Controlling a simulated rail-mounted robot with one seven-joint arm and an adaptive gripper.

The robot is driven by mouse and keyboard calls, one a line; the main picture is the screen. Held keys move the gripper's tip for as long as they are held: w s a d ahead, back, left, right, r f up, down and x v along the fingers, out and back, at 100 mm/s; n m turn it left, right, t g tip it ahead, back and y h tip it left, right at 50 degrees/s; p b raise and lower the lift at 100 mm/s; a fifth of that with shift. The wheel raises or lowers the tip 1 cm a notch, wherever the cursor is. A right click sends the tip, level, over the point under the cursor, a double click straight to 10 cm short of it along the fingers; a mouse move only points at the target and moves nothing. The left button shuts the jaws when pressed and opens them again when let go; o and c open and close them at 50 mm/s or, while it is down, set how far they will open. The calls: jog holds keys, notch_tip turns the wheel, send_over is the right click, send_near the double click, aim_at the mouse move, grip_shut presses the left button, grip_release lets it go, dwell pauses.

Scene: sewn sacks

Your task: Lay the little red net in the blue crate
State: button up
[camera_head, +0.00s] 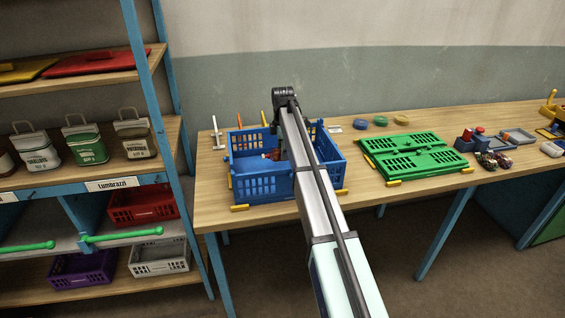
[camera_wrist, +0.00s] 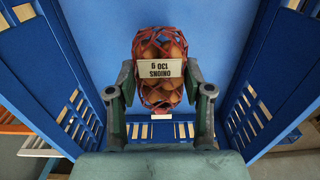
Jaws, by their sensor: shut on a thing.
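The little red net (camera_wrist: 161,48) holds brown onions and carries a white label reading "ONIONS 130 g". My gripper (camera_wrist: 159,82) is shut on it, one finger on each side. The net is inside the blue crate (camera_head: 262,187), whose blue floor and slatted walls surround it in the wrist view (camera_wrist: 85,75). In the head view a small part of the red net (camera_head: 270,155) shows inside the crate, left of my arm, which hides much of the crate's right side. I cannot tell whether the net touches the crate floor.
The crate stands on a wooden table (camera_head: 218,185). A folded green crate (camera_head: 415,155) lies to its right, with small coloured discs (camera_head: 380,121) behind. Patterned small nets (camera_head: 494,160) and trays lie farther right.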

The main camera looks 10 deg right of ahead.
jog(key=shift+f+p, duration=0.7)
jog(key=shift+f, duration=2.7)
jog(key=shift+f, duration=0.1)
jog(key=o, duration=1.2)
notch_tip(320, 180, up, 12)
jog(key=b, duration=0.2)
jog(key=shift+b, duration=0.4)
